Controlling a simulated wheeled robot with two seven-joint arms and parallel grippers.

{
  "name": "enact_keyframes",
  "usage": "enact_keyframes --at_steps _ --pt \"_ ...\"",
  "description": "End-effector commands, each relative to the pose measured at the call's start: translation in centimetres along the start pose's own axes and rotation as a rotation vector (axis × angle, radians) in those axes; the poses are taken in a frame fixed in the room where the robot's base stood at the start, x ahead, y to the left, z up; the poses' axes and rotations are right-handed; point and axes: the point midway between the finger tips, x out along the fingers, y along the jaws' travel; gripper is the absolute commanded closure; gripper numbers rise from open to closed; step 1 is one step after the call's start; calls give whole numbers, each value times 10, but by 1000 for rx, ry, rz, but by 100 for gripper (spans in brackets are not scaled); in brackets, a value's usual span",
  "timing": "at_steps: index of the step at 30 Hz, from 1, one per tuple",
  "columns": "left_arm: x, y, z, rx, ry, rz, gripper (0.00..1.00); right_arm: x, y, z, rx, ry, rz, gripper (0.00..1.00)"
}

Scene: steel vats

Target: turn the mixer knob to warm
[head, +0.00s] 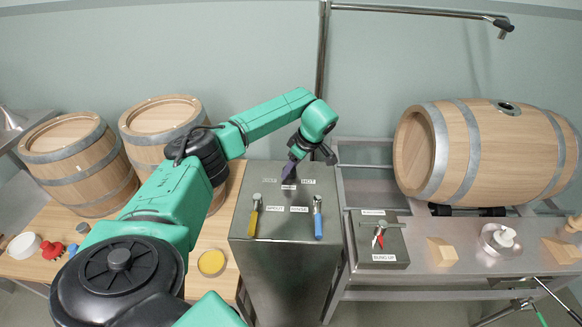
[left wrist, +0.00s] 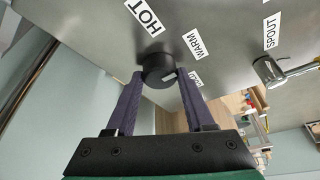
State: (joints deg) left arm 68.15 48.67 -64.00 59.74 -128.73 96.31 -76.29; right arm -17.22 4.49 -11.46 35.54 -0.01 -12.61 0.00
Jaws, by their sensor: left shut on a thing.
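The mixer knob (left wrist: 155,62) is a round black knob on the steel panel in the left wrist view. A pale mark on it lies to its lower right, roughly toward a partly hidden label (left wrist: 196,79), more than toward the WARM label (left wrist: 194,43). The HOT label (left wrist: 145,17) is above the knob. My left gripper (left wrist: 158,76) is shut on the knob, one dark purple finger on each side. In the head view my left gripper (head: 291,166) reaches the top of the steel cabinet (head: 283,222) and hides the knob. My right gripper is not in view.
The yellow-handled SPOUT valve (head: 254,216) and blue-handled RINSE valve (head: 318,217) stand on the cabinet near the knob. A steel box with a red-handled valve (head: 379,235) is to the right. A vertical pipe (head: 322,50) rises behind.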

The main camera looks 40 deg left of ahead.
Motion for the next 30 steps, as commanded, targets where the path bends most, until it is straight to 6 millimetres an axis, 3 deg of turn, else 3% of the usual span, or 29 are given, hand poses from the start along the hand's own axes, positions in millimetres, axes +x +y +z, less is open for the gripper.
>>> enact_keyframes --at_steps 7,8,9,10,22,26,30 --pt "-2 1 -1 -2 1 6 100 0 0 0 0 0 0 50" --pt "-2 1 -1 -2 1 6 35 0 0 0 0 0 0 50" --pt "-2 1 -1 -2 1 6 20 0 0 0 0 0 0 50" --pt "-2 1 -1 -2 1 5 17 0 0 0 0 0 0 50" --pt "-8 2 0 1 -1 6 17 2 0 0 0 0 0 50" --pt "-28 2 0 1 -1 8 17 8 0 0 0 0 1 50" --pt "-67 2 1 0 -1 11 17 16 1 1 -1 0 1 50"
